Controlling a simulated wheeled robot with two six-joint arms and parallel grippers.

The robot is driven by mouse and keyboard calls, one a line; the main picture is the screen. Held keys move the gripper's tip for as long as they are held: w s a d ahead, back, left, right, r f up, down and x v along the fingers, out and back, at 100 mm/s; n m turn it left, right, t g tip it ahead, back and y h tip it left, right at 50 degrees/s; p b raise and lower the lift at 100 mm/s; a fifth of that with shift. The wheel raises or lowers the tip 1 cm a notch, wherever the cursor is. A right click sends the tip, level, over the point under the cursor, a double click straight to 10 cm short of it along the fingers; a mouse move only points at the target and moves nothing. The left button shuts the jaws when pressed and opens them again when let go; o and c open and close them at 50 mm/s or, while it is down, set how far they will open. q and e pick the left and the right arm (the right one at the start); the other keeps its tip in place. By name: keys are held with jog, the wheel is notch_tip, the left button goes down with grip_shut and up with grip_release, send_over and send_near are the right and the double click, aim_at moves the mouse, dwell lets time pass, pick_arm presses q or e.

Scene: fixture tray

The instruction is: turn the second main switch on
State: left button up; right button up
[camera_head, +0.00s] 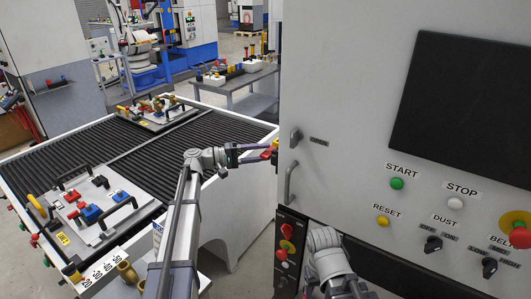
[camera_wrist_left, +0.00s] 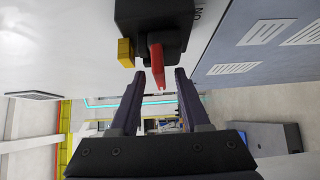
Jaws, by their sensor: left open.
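A switch with a black body (camera_wrist_left: 155,22), a red handle (camera_wrist_left: 157,62) and a yellow tab (camera_wrist_left: 125,52) sits on a pale wall in the left wrist view. An ON label (camera_wrist_left: 195,14) is printed beside it. In the head view, the red handle (camera_head: 267,155) shows at the left edge of the grey cabinet. My left gripper (camera_head: 259,153) is open there. Its fingertips (camera_wrist_left: 159,76) lie on either side of the handle's end, with gaps visible. Whether the handle reaches between them in depth is hard to tell. My right gripper is out of view.
The grey cabinet (camera_head: 345,75) fills the right, with START (camera_head: 397,183), STOP (camera_head: 455,202) and RESET (camera_head: 383,221) buttons. A red-and-yellow switch (camera_head: 287,240) is lower on its edge. A roller conveyor (camera_head: 95,150) carrying fixture trays (camera_head: 95,231) stands at left.

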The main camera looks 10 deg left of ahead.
pick_arm(q)
jog(key=shift+w+d, duration=0.25)
jog(key=shift+d, duration=0.45)
jog(key=shift+c, duration=0.3)
grip_shut()
